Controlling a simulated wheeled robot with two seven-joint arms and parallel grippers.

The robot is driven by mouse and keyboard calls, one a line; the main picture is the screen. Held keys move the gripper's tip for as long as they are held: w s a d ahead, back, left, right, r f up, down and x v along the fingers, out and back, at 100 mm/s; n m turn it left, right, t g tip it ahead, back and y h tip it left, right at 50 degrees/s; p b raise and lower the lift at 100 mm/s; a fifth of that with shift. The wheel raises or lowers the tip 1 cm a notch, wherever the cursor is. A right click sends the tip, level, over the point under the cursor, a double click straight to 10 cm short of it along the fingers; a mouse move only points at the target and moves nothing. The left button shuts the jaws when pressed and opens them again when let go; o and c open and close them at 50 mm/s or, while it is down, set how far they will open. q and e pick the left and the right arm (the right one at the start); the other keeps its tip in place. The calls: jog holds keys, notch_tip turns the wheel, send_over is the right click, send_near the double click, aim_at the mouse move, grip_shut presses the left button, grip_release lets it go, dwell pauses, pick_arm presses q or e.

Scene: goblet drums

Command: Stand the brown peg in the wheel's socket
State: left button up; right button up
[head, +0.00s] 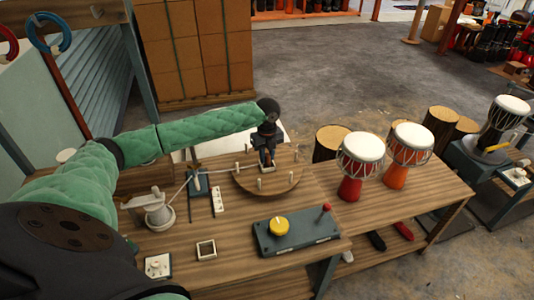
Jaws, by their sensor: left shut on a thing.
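The wheel is a round wooden disc (250,186) lying flat on the workbench, with several pale upright pegs around its rim. A small pale-edged square socket (268,169) shows near its middle. My left gripper (267,160) comes down from above, right over that socket. It is shut on the brown peg, of which only a small brownish bit shows between the dark fingers. The peg's lower end is too small and hidden to tell whether it is inside the socket or just above it. My right gripper is not in view.
A dark control box (297,234) with a yellow knob (278,226) and red lever stands in front of the wheel. A square frame (206,249) and a white switch plate (158,266) lie nearer.

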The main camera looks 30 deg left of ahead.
aim_at(267, 155)
pick_arm(q)
jog(key=shift+f, duration=0.1)
jog(key=o, duration=0.9)
jog(key=shift+o, duration=0.2)
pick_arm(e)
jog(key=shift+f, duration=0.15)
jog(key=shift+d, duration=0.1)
pick_arm(q)
jog(key=shift+r, duration=0.25)
notch_tip(267, 155, up, 12)
jog(key=b, duration=0.4)
jog(key=shift+f, duration=0.15)
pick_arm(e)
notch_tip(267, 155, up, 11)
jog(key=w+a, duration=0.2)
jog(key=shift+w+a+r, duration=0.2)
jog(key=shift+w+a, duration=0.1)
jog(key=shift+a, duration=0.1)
